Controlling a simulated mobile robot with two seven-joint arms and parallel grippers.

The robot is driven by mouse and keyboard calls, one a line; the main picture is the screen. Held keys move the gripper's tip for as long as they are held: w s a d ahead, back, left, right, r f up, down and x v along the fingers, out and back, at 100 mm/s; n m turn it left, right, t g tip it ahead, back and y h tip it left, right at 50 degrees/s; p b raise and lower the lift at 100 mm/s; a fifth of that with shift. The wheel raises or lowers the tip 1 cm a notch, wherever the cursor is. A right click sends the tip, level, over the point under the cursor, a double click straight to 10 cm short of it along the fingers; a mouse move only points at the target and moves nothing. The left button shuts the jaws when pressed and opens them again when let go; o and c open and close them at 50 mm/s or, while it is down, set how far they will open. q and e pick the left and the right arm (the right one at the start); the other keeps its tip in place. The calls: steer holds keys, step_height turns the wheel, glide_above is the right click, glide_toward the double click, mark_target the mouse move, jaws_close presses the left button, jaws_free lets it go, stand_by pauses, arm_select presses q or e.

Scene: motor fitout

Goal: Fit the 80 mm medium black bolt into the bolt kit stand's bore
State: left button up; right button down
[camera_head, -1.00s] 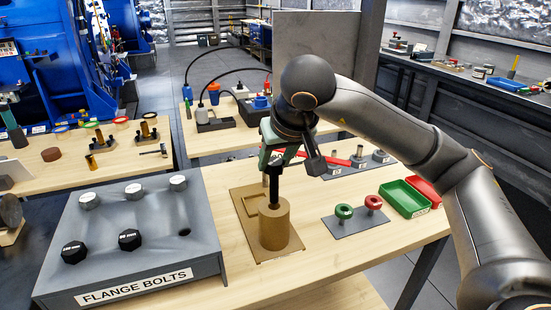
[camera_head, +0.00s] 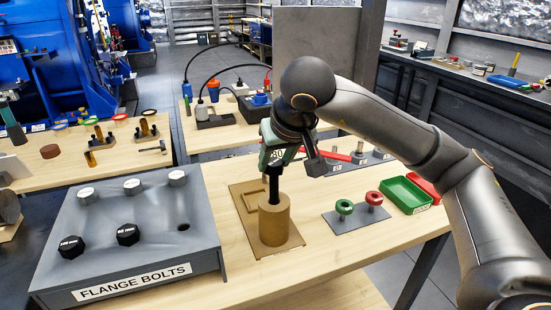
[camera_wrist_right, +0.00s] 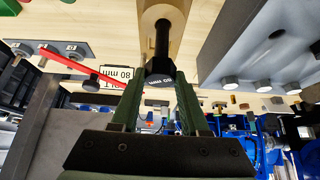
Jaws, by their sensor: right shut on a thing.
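The black bolt (camera_head: 273,188) hangs upright below my right gripper (camera_head: 274,167). Its lower end meets the top of the brown cylindrical bolt kit stand (camera_head: 274,222), apparently inside the bore; how deep is hidden. The right wrist view shows my right gripper (camera_wrist_right: 159,88) shut on the bolt's head, marked in mm. The bolt's shank (camera_wrist_right: 162,42) runs from the head toward the stand (camera_wrist_right: 176,12). My left gripper is not in view.
A grey flange bolt rack (camera_head: 150,222) with several bolts and one empty hole stands at the left. A plate with green and red knobs (camera_head: 357,211) and a green tray (camera_head: 404,194) lie to the right. A red-handled tool (camera_head: 335,156) lies behind the gripper.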

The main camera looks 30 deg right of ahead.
mark_target(276, 191)
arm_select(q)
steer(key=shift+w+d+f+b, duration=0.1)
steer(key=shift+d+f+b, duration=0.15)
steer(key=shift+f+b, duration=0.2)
arm_select(e)
steer(key=shift+f, duration=0.65)
arm_select(q)
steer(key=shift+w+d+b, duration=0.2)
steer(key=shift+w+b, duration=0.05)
steer(key=shift+b, duration=0.3)
arm_select(e)
steer(key=shift+f, duration=0.65)
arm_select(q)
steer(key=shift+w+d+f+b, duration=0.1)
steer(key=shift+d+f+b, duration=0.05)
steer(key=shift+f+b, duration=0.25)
arm_select(e)
steer(key=shift+f, duration=0.5)
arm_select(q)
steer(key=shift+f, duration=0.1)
arm_select(e)
steer(key=shift+f, duration=0.25)
steer(key=shift+f, duration=0.1)
arm_select(q)
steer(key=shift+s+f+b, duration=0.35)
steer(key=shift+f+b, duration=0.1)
steer(key=shift+b, duration=0.05)
arm_select(e)
steer(key=shift+f, duration=0.3)
